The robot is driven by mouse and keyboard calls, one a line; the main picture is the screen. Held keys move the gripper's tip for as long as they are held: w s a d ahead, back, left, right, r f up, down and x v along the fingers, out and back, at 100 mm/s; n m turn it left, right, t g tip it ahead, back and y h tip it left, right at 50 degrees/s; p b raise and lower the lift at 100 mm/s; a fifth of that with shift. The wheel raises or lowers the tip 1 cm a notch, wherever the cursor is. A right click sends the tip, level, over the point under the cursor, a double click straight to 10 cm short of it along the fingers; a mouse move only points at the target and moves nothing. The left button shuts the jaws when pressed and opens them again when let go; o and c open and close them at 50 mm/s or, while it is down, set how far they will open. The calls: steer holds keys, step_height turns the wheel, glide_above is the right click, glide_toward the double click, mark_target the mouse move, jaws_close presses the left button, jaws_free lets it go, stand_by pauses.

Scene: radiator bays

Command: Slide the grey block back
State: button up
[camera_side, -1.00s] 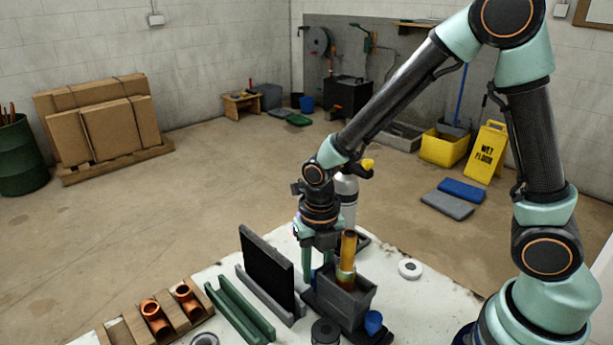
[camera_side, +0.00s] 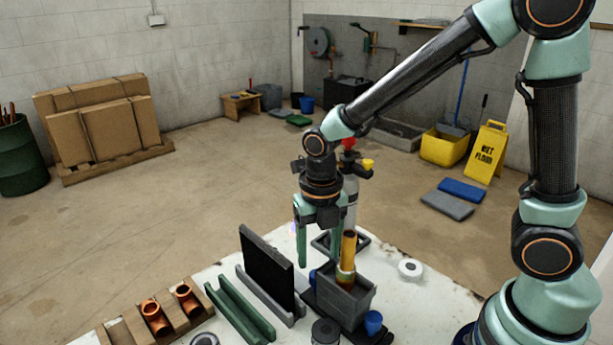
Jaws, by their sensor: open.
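The grey block (camera_side: 344,300) is a dark grey, box-like body on a dark base on the white table. An orange-brown cylinder (camera_side: 347,258) stands upright at its top. My gripper (camera_side: 319,262) points down with its two green fingers apart and empty. It hangs above and behind the block, slightly left of the cylinder. I cannot tell whether the right finger touches anything, as it overlaps the cylinder's edge in the picture.
Blue pieces show at the base's back end and front end (camera_side: 373,322). A black panel (camera_side: 267,268) stands in a grey channel to the left, beside a green channel (camera_side: 240,312). A white ring (camera_side: 410,269) lies to the right. A dark square frame lies behind.

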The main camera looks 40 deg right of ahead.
step_height(320, 180, up, 7)
steer(key=shift+r, duration=0.2)
stand_by(0.3)
steer(key=s+d+r+m+t, duration=0.2)
steer(key=d+r+m, duration=0.1)
steer(key=m, duration=1.2)
steer(key=s+d+r+m+t, duration=0.3)
steer(key=d+m, duration=0.3)
steer(key=m, duration=1)
steer(key=shift+r+t, duration=0.3)
steer(key=shift+r, duration=0.2)
